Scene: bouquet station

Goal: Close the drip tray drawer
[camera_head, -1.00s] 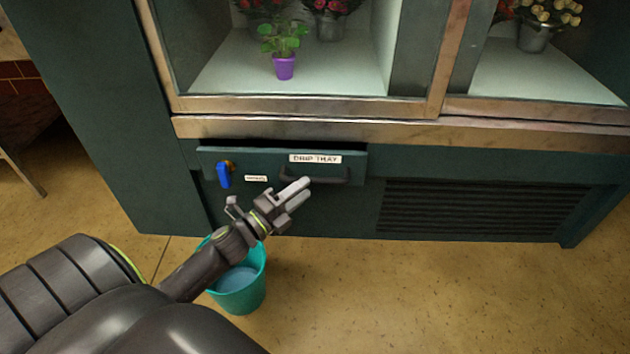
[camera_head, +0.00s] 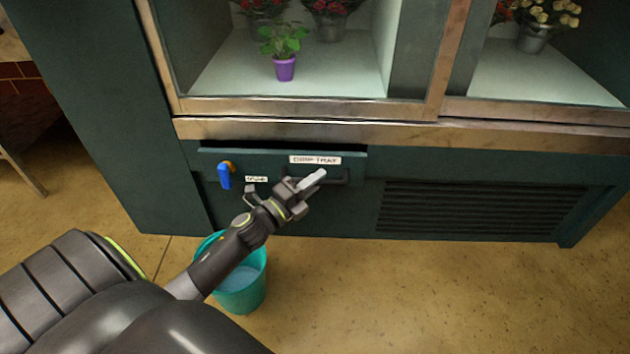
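The drip tray drawer (camera_head: 232,160) is a dark teal front low in the cabinet, marked by a white "DRIP TRAY" label (camera_head: 315,160). A dark gap shows along its top edge, so it stands slightly out. Its dark bar handle (camera_head: 338,177) is below the label and partly hidden by my gripper. My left gripper (camera_head: 314,184) is at the left part of the handle, with a pale finger over the front. I cannot tell whether it touches the handle or how far its fingers are apart. My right gripper is not in view.
A blue valve lever (camera_head: 225,178) sits on the drawer's left side. A teal bucket (camera_head: 242,292) with liquid stands on the floor below, behind my forearm. A vent grille (camera_head: 480,208) is to the right. Above is a glass display case with a purple pot (camera_head: 285,70).

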